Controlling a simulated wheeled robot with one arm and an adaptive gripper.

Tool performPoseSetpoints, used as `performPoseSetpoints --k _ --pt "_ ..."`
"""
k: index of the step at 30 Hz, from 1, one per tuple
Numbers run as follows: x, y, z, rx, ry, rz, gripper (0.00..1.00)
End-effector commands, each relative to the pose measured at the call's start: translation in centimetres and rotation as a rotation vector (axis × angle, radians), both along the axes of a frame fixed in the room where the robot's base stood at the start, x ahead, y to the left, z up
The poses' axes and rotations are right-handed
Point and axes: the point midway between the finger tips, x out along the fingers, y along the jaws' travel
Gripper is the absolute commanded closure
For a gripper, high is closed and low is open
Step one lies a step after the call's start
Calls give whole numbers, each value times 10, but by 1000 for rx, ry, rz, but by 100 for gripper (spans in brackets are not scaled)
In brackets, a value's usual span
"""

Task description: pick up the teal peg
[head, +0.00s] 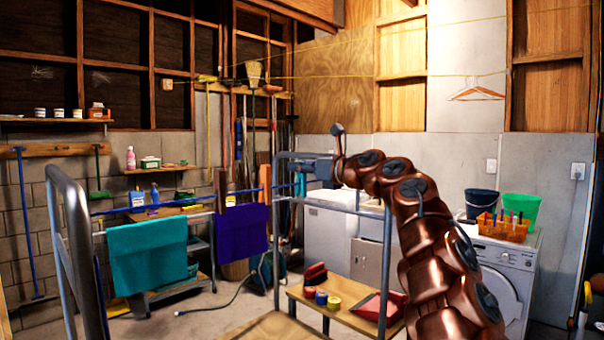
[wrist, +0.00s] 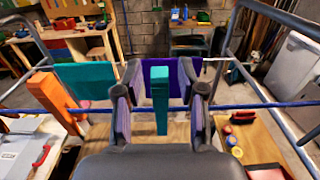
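The teal peg (wrist: 160,92) stands upright in the middle of the wrist view, across the blue line (wrist: 262,105). It also shows small in the head view (head: 300,186), beside my gripper (head: 318,167). In the wrist view my gripper (wrist: 158,108) is open, with one finger on each side of the peg and a visible gap on both sides. The peg's depth between the fingers is hard to tell.
An orange peg (wrist: 50,97) is on the line to the left. A teal cloth (head: 150,252) and a purple cloth (head: 240,231) hang from a rail. A grey metal frame (head: 75,235) surrounds the lines.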

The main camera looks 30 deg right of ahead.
Motion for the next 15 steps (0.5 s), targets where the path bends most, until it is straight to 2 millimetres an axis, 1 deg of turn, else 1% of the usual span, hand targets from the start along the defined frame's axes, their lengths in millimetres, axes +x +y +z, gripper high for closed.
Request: performPoseSetpoints --k 1,10,15 --pt "0 0 0 0 0 0 69" --pt "0 0 0 0 0 0 100" --pt "0 0 0 0 0 0 100"
